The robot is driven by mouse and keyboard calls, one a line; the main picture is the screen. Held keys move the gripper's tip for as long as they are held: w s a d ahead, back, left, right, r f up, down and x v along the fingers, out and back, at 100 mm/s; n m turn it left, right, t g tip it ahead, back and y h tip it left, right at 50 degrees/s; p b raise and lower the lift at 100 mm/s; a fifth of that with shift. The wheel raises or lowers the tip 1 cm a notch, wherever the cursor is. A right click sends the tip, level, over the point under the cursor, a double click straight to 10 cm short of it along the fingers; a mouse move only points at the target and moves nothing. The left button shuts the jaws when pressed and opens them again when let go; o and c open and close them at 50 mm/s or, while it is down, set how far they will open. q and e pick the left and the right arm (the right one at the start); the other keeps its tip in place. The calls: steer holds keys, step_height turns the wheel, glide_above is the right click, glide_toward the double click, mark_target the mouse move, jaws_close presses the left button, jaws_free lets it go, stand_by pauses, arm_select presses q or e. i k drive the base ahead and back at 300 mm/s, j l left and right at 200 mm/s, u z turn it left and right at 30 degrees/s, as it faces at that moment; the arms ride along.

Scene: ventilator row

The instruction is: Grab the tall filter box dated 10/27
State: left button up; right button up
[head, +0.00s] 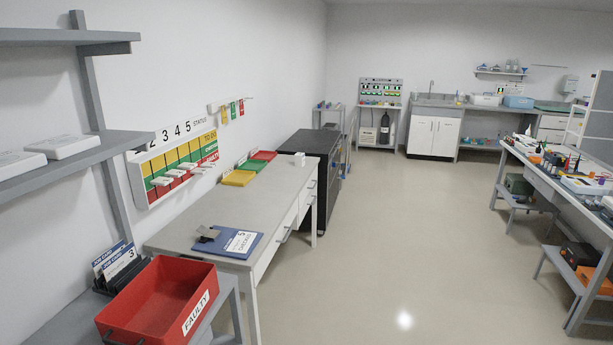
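I cannot make out a box dated 10/27 in the head view. Two flat white boxes, a nearer one (16,164) and a farther one (62,146), lie on the grey wall shelf at the left; any print on them is too small to read. Neither of my grippers is in view.
A red bin marked FAULTY (158,300) and job cards (117,262) are at the lower left. The grey desk (225,208) holds a blue clipboard (232,241) and coloured trays (239,178). A cluttered bench (560,185) stands right. The floor (405,240) between is clear.

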mark_target(300, 158)
steer(key=i+z, duration=0.4)
steer(key=i, duration=1.4)
steer(key=i+l+u, duration=0.15)
steer(key=i+u, duration=0.2)
steer(key=i, duration=0.3)
steer(key=i+l+u, duration=0.35)
steer(key=i, duration=0.3)
steer(key=i+l+u, duration=0.4)
steer(key=i+l, duration=0.05)
steer(key=i, duration=0.15)
